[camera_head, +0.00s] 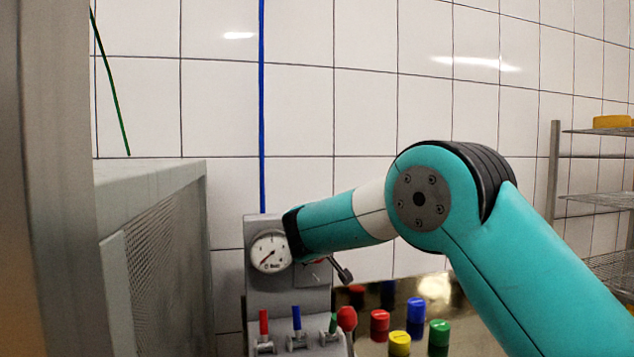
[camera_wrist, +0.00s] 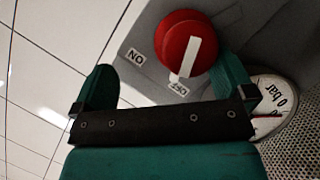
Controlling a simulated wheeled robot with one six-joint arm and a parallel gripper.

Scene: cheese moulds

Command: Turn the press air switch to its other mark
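The press air switch (camera_wrist: 187,42) is a round red knob with a white pointer bar, on a grey panel in the wrist view. Its bar points down to the OFF label (camera_wrist: 179,89). The ON label (camera_wrist: 136,57) is to the knob's left. My gripper (camera_wrist: 165,63) is open, with one green finger left of the knob and the other at its lower right. Nothing is held between them. I cannot tell whether the right finger touches the knob.
A round pressure gauge (camera_head: 271,252) is on the grey panel (camera_head: 262,225) beside my wrist. Below are small red (camera_head: 264,322), blue (camera_head: 297,318) and green (camera_head: 333,323) levers. Several coloured capped pieces stand at the lower right. A grey mesh-sided cabinet (camera_head: 155,260) stands left; wire shelves (camera_head: 600,200) stand right.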

